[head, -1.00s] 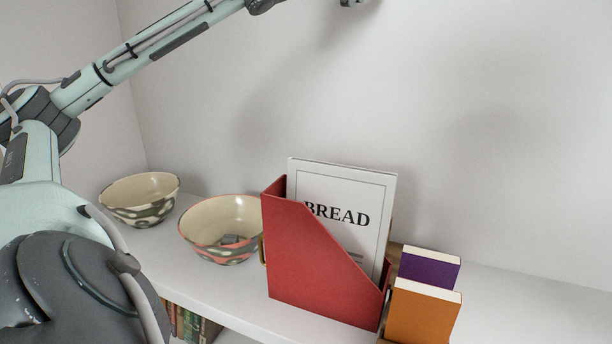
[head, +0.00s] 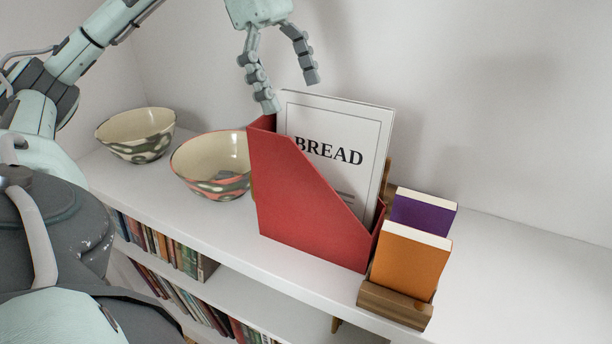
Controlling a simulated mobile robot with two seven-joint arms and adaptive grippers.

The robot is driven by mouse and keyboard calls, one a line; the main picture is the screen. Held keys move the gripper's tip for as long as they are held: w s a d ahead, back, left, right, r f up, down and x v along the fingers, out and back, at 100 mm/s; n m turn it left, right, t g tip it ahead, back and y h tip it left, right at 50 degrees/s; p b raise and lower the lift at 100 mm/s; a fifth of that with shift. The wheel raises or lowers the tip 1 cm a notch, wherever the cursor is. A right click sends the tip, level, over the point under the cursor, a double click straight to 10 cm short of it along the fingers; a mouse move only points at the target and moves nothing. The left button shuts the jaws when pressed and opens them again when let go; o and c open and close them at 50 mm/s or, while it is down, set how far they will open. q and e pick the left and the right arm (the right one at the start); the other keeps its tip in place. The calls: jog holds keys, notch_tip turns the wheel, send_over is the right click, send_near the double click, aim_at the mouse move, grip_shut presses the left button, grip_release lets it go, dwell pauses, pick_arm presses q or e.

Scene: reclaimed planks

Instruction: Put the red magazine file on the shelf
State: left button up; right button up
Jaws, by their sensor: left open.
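The red magazine file (head: 305,205) stands upright on the white shelf top (head: 500,285). A white book marked BREAD (head: 335,145) stands inside it and sticks out above its sloping front edge. My left gripper (head: 292,95) is open and points down, just above the file's tall back corner and the book's top left corner. One fingertip appears close to the file's top edge; I cannot tell whether it touches. My right gripper is not in view.
Two patterned bowls, one near the file (head: 215,165) and one farther left (head: 137,135), stand left of it. A wooden holder (head: 395,302) with a purple book (head: 422,212) and an orange book (head: 408,262) stands close at its right. Lower shelves hold rows of books (head: 165,250).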

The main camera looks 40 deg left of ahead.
aim_at(310, 134)
pick_arm(q)
jog(key=x, duration=0.7)
jog(key=shift+d+f, duration=0.1)
jog(key=shift+f, duration=0.15)
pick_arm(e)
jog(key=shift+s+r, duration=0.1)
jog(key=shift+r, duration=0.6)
pick_arm(q)
jog(key=c, duration=1.2)
jog(key=shift+r, duration=0.1)
jog(key=c, duration=0.8)
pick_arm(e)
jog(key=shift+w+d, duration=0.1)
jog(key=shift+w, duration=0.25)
